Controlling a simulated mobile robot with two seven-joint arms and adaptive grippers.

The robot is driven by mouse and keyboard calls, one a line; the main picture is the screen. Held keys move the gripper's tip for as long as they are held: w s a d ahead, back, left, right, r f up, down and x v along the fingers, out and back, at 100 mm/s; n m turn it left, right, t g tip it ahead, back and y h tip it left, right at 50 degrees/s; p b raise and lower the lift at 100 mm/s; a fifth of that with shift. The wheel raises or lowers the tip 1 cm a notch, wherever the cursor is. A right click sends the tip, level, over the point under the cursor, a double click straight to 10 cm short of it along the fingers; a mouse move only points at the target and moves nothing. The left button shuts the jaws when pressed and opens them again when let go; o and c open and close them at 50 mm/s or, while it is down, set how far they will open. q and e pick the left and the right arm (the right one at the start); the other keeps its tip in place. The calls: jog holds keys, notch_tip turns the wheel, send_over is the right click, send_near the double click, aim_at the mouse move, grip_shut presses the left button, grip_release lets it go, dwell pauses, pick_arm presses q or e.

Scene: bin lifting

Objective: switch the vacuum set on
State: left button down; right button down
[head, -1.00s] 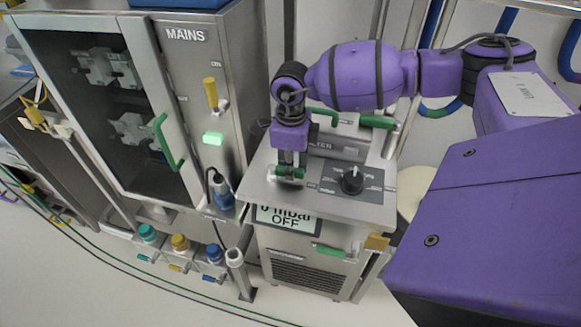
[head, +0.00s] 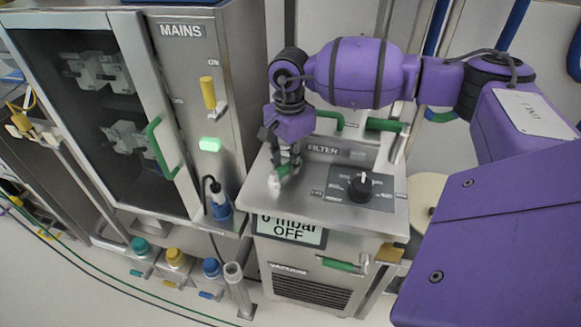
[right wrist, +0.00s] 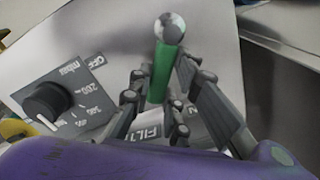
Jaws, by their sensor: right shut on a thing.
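The vacuum set (head: 300,262) is a steel cabinet with a display (head: 290,229) reading "0 mbar" and "OFF". A short green lever (head: 284,171) with a pale end stands out at the left of its top. My right gripper (head: 281,160) is shut on this lever. In the right wrist view the green lever (right wrist: 160,78) lies between the two fingers, its pale round end beyond the tips. A black dial (head: 360,187) sits on a grey panel to the right; it also shows in the right wrist view (right wrist: 46,101). My left gripper is out of view.
The steel MAINS cabinet (head: 198,110) stands close on the left, with a yellow handle (head: 208,92), a lit green lamp (head: 209,144) and a green door handle (head: 162,148).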

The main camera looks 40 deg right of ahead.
jog(key=n, duration=0.1)
jog(key=w+n+b, duration=0.1)
jog(key=shift+w+a+f+n, duration=0.15)
jog(key=shift+a+n, duration=0.05)
jog(key=shift+n, duration=0.2)
jog(key=shift+w+a+n+b, duration=0.1)
jog(key=shift+w+n+b, duration=0.2)
jog(key=shift+n, duration=0.25)
jog(key=shift+w+a+n+b, duration=0.1)
jog(key=shift+w+n+b, duration=0.05)
jog(key=shift+n+b, duration=0.35)
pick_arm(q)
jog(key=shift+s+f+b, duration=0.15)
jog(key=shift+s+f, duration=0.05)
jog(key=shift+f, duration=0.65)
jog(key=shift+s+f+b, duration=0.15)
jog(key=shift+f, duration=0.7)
pick_arm(e)
jog(key=shift+w+a+n, duration=0.25)
jog(key=shift+w+n, duration=0.1)
jog(key=shift+n, duration=0.7)
jog(key=shift+r, duration=0.2)
jog(key=c, duration=1.7)
grip_release()
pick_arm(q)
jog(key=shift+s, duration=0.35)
pick_arm(e)
jog(key=shift+o, duration=0.3)
